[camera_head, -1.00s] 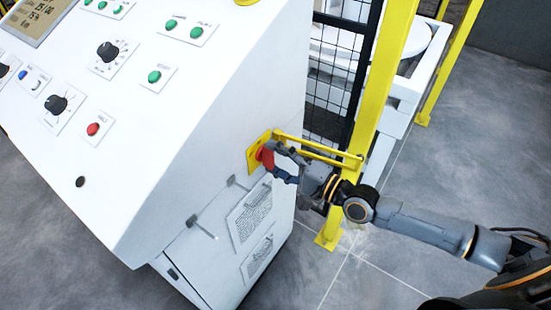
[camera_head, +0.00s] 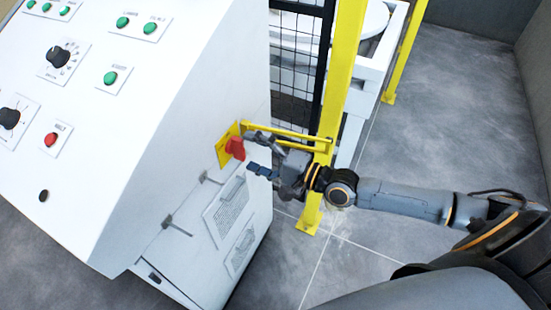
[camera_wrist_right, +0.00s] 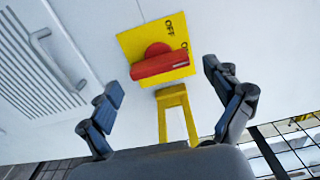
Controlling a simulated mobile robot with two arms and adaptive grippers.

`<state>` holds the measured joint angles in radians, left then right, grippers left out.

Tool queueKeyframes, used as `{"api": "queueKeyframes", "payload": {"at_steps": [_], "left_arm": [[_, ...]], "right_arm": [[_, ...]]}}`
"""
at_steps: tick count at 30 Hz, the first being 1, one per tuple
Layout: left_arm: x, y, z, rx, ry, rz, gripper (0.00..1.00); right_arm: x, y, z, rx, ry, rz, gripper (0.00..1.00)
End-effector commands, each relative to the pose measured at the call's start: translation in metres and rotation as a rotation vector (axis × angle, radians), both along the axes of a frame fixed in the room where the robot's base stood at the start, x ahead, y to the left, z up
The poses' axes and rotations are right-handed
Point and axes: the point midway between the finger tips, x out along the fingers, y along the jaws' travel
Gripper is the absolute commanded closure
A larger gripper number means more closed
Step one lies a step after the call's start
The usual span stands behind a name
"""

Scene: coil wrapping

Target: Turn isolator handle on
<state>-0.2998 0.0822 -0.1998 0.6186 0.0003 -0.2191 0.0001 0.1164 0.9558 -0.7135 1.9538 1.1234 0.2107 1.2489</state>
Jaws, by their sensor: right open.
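The isolator handle (camera_head: 236,147) is a red knob on a yellow plate (camera_head: 222,153) on the side of the white cabinet. In the right wrist view the red handle (camera_wrist_right: 162,66) is a bar lying nearly level, with its right end slightly higher. The yellow plate (camera_wrist_right: 135,44) there shows the word OFF at its upper right. My right gripper (camera_head: 251,151) is open and empty just right of the handle, apart from it. In the right wrist view its fingers (camera_wrist_right: 163,78) are spread on either side of the handle. My left gripper is not in view.
A yellow post (camera_head: 335,100) with a yellow bar (camera_head: 295,138) stands close beside my right gripper. Black mesh fencing (camera_head: 297,60) is behind it. The cabinet's sloped panel (camera_head: 100,110) carries buttons and knobs. Grey floor (camera_head: 450,110) is clear at the right.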

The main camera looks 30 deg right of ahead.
Motion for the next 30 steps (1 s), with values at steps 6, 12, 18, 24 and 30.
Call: {"api": "queueKeyframes", "payload": {"at_steps": [6,12,18,24,30], "left_arm": [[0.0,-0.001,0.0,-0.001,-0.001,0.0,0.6],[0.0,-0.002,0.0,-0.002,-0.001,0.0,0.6],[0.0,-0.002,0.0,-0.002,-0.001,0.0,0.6],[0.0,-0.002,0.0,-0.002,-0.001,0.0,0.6],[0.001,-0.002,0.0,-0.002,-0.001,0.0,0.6]], "right_arm": [[-0.036,-0.028,-0.002,-0.006,0.006,0.001,0.09],[-0.064,-0.05,-0.001,-0.004,0.005,0.002,0.09],[-0.078,-0.061,0.0,0.0,0.002,0.0,0.09],[-0.081,-0.063,0.0,0.002,0.001,0.0,0.09],[-0.081,-0.063,0.0,0.002,0.001,0.0,0.09]]}}
